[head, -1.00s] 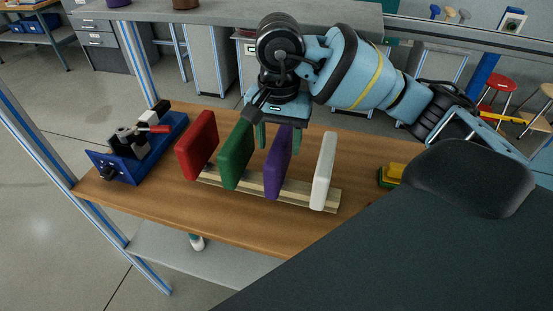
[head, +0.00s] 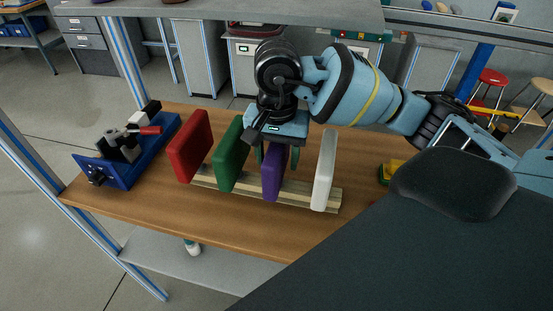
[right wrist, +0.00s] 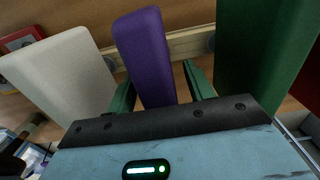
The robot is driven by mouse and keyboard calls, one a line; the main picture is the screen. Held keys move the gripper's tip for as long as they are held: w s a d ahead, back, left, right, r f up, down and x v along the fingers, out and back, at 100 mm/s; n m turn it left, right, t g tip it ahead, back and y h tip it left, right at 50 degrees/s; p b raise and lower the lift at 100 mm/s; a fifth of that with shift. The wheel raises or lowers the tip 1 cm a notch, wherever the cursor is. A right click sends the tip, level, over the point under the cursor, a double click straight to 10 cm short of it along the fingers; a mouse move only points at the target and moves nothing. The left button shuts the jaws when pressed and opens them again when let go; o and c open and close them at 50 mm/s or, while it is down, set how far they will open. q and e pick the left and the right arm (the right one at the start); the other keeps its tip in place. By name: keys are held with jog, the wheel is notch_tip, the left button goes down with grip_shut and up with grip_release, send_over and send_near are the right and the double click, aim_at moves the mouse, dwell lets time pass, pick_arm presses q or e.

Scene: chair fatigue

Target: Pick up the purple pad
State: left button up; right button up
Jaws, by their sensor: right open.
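The purple pad (head: 273,172) stands upright in a slotted wooden rack (head: 330,204) on the table, between the green pad and the white pad. My right gripper (head: 279,156) is open above the rack, with its fingers down on either side of the purple pad's upper part. In the right wrist view the purple pad (right wrist: 146,60) lies between the two green fingers (right wrist: 160,92), with a gap visible on its right side. Whether either finger touches it I cannot tell. My left gripper is not in view.
A green pad (head: 229,155) and a red pad (head: 188,146) stand to the left in the rack, a white pad (head: 324,170) to the right. A blue fixture (head: 127,165) sits at the table's left end. A yellow block (head: 393,167) lies at the right.

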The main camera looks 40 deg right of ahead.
jog(key=shift+f, duration=0.25)
dwell(0.3)
jog(key=shift+c, duration=0.4)
grip_shut()
